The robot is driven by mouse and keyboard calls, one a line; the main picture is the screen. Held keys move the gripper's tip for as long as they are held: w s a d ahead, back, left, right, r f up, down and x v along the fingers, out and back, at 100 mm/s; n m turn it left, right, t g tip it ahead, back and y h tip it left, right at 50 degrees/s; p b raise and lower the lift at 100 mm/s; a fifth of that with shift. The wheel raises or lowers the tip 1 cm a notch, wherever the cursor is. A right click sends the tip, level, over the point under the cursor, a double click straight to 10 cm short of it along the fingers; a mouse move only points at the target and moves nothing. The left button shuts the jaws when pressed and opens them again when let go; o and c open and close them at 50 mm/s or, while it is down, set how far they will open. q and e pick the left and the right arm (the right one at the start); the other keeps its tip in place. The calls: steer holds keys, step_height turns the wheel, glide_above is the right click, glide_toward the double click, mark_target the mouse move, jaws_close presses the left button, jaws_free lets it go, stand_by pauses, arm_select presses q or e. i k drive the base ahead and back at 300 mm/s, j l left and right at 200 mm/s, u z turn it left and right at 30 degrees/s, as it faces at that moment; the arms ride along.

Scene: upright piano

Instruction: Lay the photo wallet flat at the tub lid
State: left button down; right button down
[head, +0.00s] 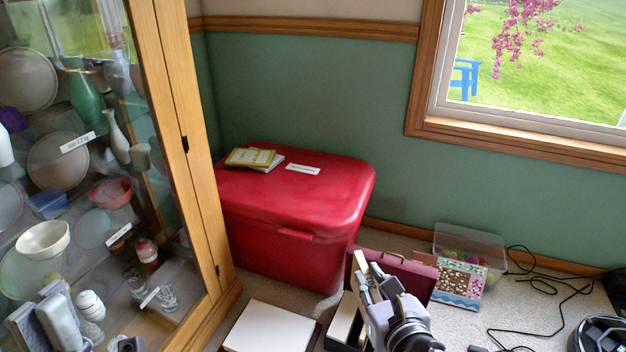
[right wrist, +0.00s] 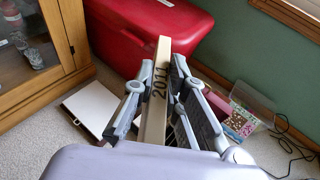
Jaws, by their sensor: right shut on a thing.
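The photo wallet (right wrist: 157,95) is a narrow beige piece marked "2011", seen edge-on in the right wrist view. My right gripper (right wrist: 165,75) is shut on it, with one finger on each side. In the head view my right gripper (head: 372,282) is low at the bottom, in front of the tub and to its right. Only a thin part of the wallet shows there. The tub lid (head: 325,190) is the red, rounded top of a red tub on the floor; it also shows in the right wrist view (right wrist: 140,18). My left gripper is not in view.
Yellow-green and white booklets (head: 254,158) and a white label (head: 303,169) lie on the lid's back part; its front is clear. A glass cabinet (head: 172,120) stands left. A white box (head: 270,328), dark red case (head: 400,270), clear bin (head: 490,243) and cables (head: 540,285) are on the floor.

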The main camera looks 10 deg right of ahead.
mark_target(343, 176)
steer(key=l+u, duration=0.3)
steer(key=l, duration=0.3)
steer(key=l+u, duration=0.3)
steer(key=l, duration=0.35)
steer(key=k+l+u, duration=0.1)
steer(key=l+u, duration=0.15)
steer(key=l, duration=0.35)
steer(key=k+l+u, duration=0.15)
steer(key=l+u, duration=0.15)
steer(key=l, duration=0.3)
steer(key=i+l+u, duration=0.15)
steer(key=l, duration=0.3)
steer(key=l+u, duration=0.2)
steer(key=l, duration=0.25)
steer(key=i+l+u, duration=0.15)
steer(key=l, duration=0.35)
